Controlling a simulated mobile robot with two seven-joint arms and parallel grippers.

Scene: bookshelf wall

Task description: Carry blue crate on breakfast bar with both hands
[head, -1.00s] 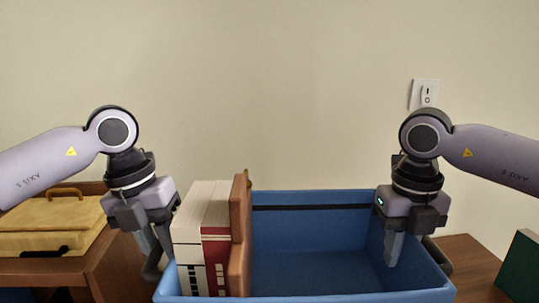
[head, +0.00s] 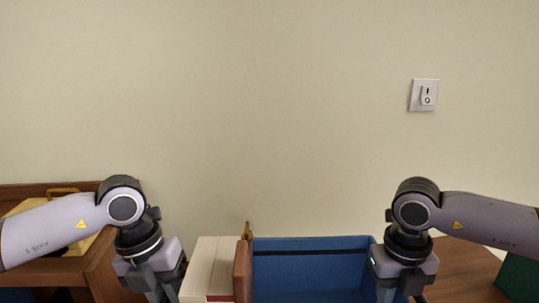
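The blue crate (head: 312,275) is at the bottom middle of the head view; its front and floor are cut off by the lower edge. Books (head: 212,265) with pale page edges stand upright at its left end, beside a brown upright piece (head: 242,270). My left gripper (head: 166,296) points down at the crate's left side, and my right gripper (head: 393,296) points down at its right side. Their fingertips are out of the frame, but the crate has moved along with both, one gripper at each side wall.
A wooden surface (head: 462,272) shows at right with a dark green object (head: 518,278) on it. At left, a yellow case (head: 92,245) on a brown wooden unit (head: 100,270) is partly behind my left arm. A plain wall with a switch (head: 424,95) rises behind.

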